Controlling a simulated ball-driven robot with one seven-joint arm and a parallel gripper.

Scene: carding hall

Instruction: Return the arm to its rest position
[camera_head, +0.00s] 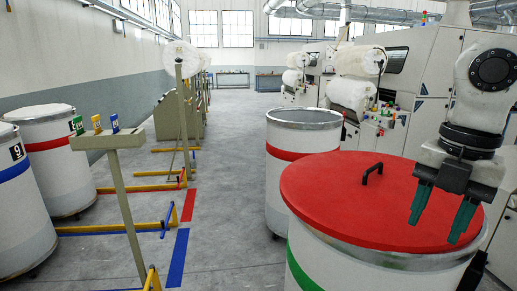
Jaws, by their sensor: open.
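My gripper (441,216) is at the right of the head view, at the end of my arm (490,90). Its two green fingers point down and stand apart, with nothing between them. It appears in front of the right part of a red lid (330,195). The lid covers a large white drum with a green band (305,270) and has a black handle (372,173). I cannot tell how far the fingertips are above the lid.
A white drum with a red band (290,154) stands just behind the lidded one. Pale machines (435,80) line the right. At left are more drums (62,190), a post with coloured tags (122,190) and yellow floor bars (150,185). The central grey aisle (230,180) is clear.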

